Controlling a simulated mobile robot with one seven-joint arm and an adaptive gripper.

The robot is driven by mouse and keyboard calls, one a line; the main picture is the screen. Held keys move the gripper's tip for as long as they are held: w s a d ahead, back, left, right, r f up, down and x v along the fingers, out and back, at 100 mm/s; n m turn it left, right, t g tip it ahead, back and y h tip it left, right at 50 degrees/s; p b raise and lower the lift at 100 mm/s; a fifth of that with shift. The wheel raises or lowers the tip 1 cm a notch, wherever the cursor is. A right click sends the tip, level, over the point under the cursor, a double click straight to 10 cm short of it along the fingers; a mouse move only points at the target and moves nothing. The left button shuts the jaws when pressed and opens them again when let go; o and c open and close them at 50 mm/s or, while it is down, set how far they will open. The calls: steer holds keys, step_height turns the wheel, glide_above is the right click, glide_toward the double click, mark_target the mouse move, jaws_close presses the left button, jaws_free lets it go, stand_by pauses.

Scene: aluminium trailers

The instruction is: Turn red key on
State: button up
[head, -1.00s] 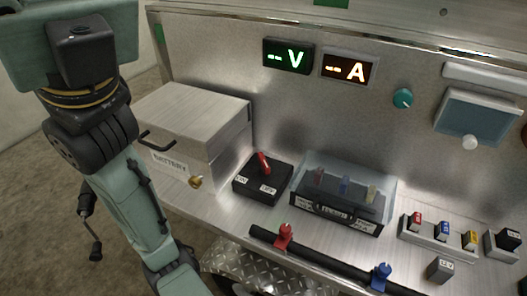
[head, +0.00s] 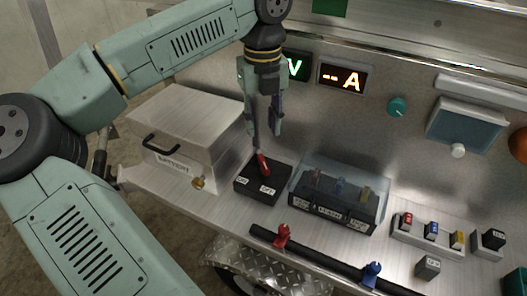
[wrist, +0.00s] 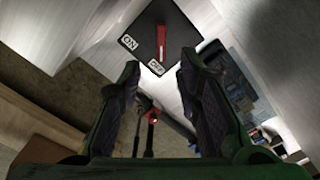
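The red key (head: 263,164) is a red handle on top of a black switch box (head: 250,188) on the metal bench. The box has a white ON label at its left and an OFF label at its right. In the wrist view the red key (wrist: 162,42) points toward the OFF label (wrist: 156,68). My gripper (head: 266,139) hangs just above the key, pointing down. In the wrist view my gripper (wrist: 159,72) has its two fingers apart with nothing between them. The key lies ahead of the fingertips. Whether a finger touches it I cannot tell.
A metal battery box (head: 185,125) stands left of the switch box. A clear-covered fuse box (head: 335,200) stands close on the right. A black rail with red (head: 282,236) and blue (head: 371,274) clamps runs in front. The back panel carries displays, including "A" (head: 344,77).

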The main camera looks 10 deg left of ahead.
mark_target(263, 161)
step_height(263, 161, down, 10)
steer(key=shift+d+f+p, duration=0.1)
steer(key=shift+f+p, duration=0.05)
steer(key=shift+p, duration=0.4)
jaws_close()
stand_by(0.4)
